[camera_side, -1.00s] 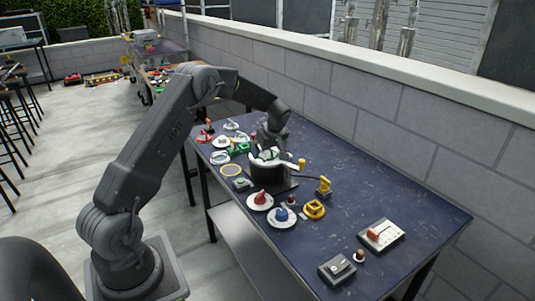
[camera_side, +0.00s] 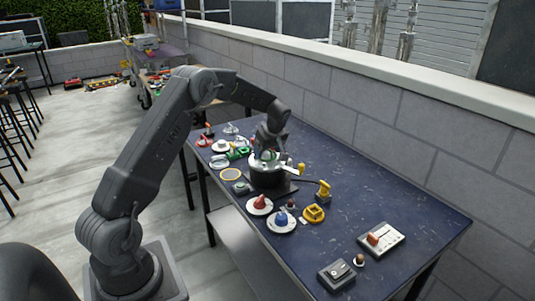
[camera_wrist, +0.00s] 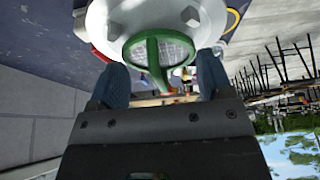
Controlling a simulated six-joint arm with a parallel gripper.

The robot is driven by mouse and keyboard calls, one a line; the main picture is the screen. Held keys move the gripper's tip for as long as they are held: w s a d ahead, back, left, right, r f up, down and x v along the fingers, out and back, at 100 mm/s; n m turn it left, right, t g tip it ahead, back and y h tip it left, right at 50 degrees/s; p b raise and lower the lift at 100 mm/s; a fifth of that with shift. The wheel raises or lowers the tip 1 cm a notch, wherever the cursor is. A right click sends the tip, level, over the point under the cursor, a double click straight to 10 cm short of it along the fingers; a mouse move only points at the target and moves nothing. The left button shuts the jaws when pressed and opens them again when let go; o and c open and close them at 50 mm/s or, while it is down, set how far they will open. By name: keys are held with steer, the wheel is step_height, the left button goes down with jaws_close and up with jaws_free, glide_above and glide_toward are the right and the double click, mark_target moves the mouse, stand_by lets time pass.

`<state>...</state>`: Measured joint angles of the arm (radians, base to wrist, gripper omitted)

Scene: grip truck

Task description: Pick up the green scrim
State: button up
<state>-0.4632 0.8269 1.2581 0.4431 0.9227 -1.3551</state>
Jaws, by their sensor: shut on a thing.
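The green scrim (camera_wrist: 160,50), a green ring with pale mesh and a green stem, sits between my gripper's two blue-grey fingers in the wrist view. A white, round fixture (camera_wrist: 190,18) is just beyond the scrim. In the side view my gripper (camera_side: 266,153) is low over a black-and-white device (camera_side: 270,181) on the blue table. The scrim's contact with the device is too small to tell there.
Red (camera_side: 259,204) and blue (camera_side: 282,220) knobs on white discs stand in front of the device. A yellow part (camera_side: 314,213), a black switch (camera_side: 337,271) and a white slider box (camera_side: 381,238) lie right. The table's right side is mostly clear; a block wall runs behind.

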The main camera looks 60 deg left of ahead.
step_height(320, 180, up, 3)
steer(key=s+a+r, duration=0.6)
steer(key=s, duration=0.3)
steer(key=s+a+f, duration=0.8)
steer(key=s, duration=0.4)
glide_above(229, 173)
steer(key=d, duration=0.1)
steer(key=f, duration=0.7)
steer(key=shift+d, duration=0.2)
steer(key=shift+f, duration=2)
steer(key=shift+f, duration=0.2)
steer(key=o, duration=0.9)
steer(key=shift+o, duration=0.2)
